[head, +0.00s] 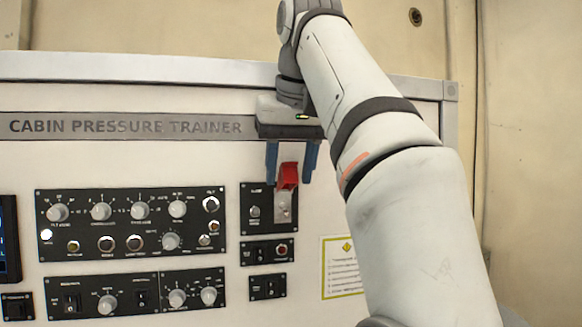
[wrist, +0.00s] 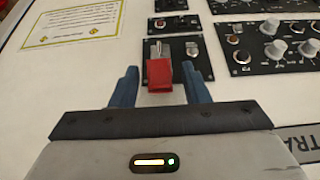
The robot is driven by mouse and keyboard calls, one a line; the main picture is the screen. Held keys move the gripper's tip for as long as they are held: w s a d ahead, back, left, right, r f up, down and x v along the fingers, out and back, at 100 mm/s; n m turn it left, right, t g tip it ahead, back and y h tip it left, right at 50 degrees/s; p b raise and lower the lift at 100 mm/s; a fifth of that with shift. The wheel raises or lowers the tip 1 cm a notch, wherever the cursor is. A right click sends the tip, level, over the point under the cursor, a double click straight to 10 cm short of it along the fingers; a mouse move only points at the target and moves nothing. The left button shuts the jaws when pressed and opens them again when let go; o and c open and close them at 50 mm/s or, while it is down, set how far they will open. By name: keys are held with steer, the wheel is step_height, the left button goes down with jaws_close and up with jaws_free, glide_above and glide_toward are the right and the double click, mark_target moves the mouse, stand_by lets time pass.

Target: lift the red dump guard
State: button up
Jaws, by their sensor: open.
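The red dump guard (head: 288,175) sits at the top of a small black switch panel (head: 257,203). It looks swung up, standing out from the panel, with a metal toggle (head: 284,212) and its light plate bare below it. In the wrist view the red guard (wrist: 160,76) shows between the fingers, with the toggle (wrist: 157,48) beyond it. My gripper (head: 291,180) is open, its two blue fingers on either side of the guard. In the wrist view my gripper (wrist: 160,70) shows gaps on both sides of the guard; contact above or behind it cannot be told.
A large knob panel (head: 132,222) lies to the left and a small panel (head: 267,252) just below. A yellow-edged placard (head: 342,267) is at the lower right. The trainer's top rail (head: 150,68) runs above. The white face around the guard is mostly flat and clear.

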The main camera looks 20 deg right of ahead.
steer(key=shift+r, duration=0.1)
steer(key=shift+s+r, duration=0.2)
steer(key=shift+r, duration=0.2)
steer(key=s, duration=1.2)
steer(key=shift+a, duration=0.35)
